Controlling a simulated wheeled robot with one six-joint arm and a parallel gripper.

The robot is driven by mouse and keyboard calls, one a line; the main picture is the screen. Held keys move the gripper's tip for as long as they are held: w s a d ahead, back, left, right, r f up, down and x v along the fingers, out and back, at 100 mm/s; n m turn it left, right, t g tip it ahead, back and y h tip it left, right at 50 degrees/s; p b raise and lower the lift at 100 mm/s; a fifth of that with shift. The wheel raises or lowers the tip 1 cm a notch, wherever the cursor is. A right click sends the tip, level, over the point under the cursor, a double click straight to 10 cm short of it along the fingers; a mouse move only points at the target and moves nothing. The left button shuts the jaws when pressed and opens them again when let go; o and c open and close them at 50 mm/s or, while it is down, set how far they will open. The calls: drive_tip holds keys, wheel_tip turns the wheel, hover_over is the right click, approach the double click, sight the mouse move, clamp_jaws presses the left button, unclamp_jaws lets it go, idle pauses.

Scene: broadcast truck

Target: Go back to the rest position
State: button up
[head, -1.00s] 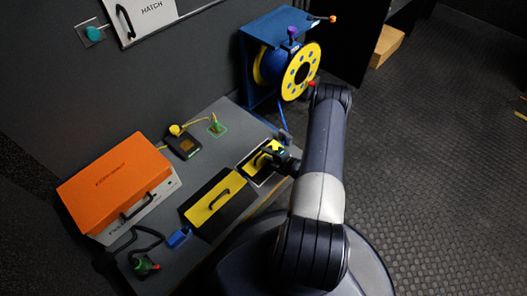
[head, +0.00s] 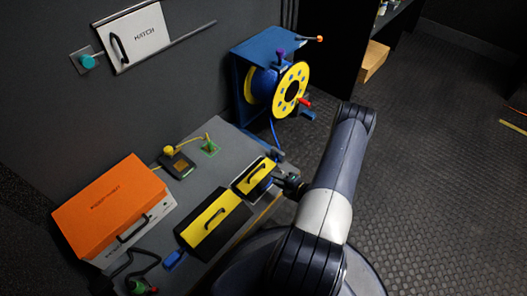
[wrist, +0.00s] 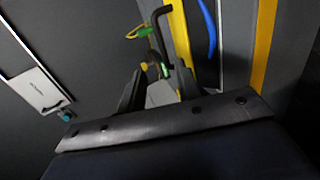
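My gripper (head: 290,184) is just right of the smaller black-and-yellow lid (head: 254,178) on the grey bench, apart from its black handle. In the wrist view my gripper (wrist: 158,88) has its two dark fingers spread, with nothing seen held. A black handle (wrist: 163,30) and a yellow strip (wrist: 180,40) show beyond the fingertips. My arm reaches out over the bench's right edge.
A larger yellow-and-black lid (head: 213,222), an orange-topped case (head: 110,208) and a small dark box (head: 177,164) are on the bench. A blue-framed cable reel (head: 290,90) stands behind. A white hatch (head: 135,38) is on the wall. Floor at right is clear.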

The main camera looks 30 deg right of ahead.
sight(257, 171)
drive_tip(key=b+x, duration=0.3)
drive_tip(key=x, duration=0.9)
drive_tip(key=shift+f+b, duration=0.1)
drive_tip(key=shift+b, duration=0.2)
drive_tip(key=shift+f, duration=0.1)
drive_tip(key=shift+r, duration=0.25)
